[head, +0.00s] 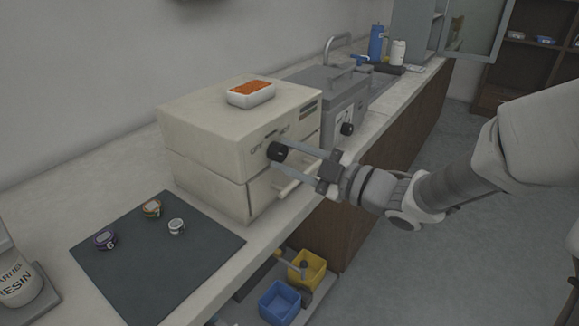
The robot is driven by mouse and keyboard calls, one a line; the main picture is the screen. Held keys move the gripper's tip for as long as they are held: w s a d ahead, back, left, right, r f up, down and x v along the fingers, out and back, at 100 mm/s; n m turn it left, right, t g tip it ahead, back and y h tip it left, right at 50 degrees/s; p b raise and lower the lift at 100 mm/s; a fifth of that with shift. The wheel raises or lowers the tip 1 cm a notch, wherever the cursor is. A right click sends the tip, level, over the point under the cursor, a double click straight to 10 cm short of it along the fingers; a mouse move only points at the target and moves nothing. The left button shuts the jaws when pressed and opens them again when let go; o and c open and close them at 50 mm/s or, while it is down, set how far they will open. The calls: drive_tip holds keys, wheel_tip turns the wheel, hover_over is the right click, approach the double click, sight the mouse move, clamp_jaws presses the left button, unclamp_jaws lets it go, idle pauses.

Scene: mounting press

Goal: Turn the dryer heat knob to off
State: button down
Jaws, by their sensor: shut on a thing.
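The dryer (205,140) is a cream box unit on the counter, in the middle of the head view. Its heat knob (277,151) is black and round, on the upper front face. Dark lettering is printed beside and above the knob, too small to read surely. My gripper (279,158) reaches in from the right, with one finger above and one below the knob, and is shut on it. The knob's pointer cannot be made out, so its setting is unclear.
A white tray of orange bits (250,94) sits on the dryer. A grey machine (330,105) with its own black knob (347,129) stands just behind. A dark mat (140,275) with small round pieces lies in front. Blue (279,303) and yellow (307,268) bins sit below the counter.

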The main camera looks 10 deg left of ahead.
drive_tip(key=shift+n+b, duration=0.35)
drive_tip(key=shift+n, duration=0.25)
drive_tip(key=shift+c, duration=2)
unclamp_jaws()
drive_tip(key=p+v, duration=0.3)
drive_tip(key=v, duration=1.4)
drive_tip(key=shift+d, duration=0.25)
